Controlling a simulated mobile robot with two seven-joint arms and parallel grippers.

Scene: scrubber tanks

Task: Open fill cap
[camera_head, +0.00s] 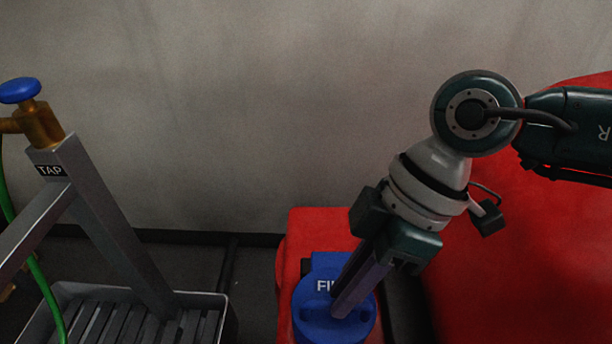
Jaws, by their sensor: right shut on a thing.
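The blue fill cap (309,318) sits low in the middle of the head view, on the red body of the scrubber (318,223). Its white lettering is partly covered by my gripper, with "FI" readable. My right gripper (345,307) points down and left, its fingertips at the cap. It is shut on the cap, though the exact grip is partly hidden behind the fingers. The cap looks seated flat, and its lower edge is cut off by the frame. My left gripper is not in view.
At the left stands a grey metal frame labelled TAP (50,170) with a brass tap and blue handle (20,90). A green hose (45,300) hangs beside it over a slatted grey tray (226,312). A bare grey wall (250,110) stands behind. The large red body (520,260) fills the right.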

